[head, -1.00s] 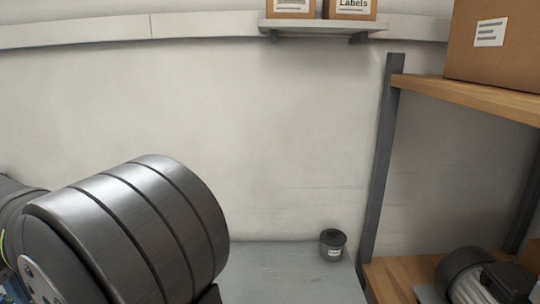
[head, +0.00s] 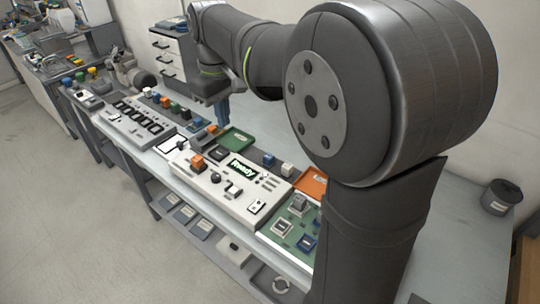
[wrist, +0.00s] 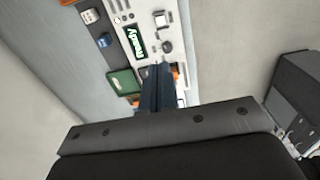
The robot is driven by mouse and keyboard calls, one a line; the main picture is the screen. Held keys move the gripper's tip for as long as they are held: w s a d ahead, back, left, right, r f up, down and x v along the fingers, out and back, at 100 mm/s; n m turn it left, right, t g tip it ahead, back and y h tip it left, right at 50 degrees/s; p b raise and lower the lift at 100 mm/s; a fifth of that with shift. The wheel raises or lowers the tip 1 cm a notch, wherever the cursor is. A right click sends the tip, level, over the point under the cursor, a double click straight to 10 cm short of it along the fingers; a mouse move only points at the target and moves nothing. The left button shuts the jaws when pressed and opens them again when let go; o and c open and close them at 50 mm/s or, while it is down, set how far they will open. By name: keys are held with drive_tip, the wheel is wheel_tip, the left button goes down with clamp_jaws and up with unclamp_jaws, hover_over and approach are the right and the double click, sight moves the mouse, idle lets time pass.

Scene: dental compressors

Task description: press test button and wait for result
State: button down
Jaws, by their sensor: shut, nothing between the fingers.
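A white test panel (head: 222,190) stands on the bench, and its dark display (head: 243,167) reads "Ready" in green. The display also shows in the wrist view (wrist: 136,41). An orange block-shaped button (head: 197,161) is at the panel's left end, with a dark round knob (head: 215,179) to its right. No readable label tells which control is the test button. My gripper (head: 224,113) points down above the bench, behind the panel's left part, apart from it. Its dark blue fingers (wrist: 158,82) are together and empty in the wrist view, hiding part of the panel's end.
A green tray (head: 236,139) lies behind the panel, and an orange tray (head: 311,182) to its right. A green board with parts (head: 294,228) is at the front right. A dark cup (head: 498,198) is far right.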

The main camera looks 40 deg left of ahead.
wheel_tip(320, 180, down, 8)
drive_tip(key=d+n+t+h, duration=0.1)
drive_tip(key=n+t, duration=0.2)
drive_tip(key=t, duration=0.2)
drive_tip(key=n+t+y, duration=0.2)
drive_tip(key=n+t, duration=0.2)
drive_tip(key=n, duration=0.3)
hover_over(231, 194)
wheel_tip(231, 194, down, 5)
drive_tip(key=shift+f, duration=0.15)
drive_tip(key=shift+f, duration=4.3)
drive_tip(key=shift+f, duration=0.4)
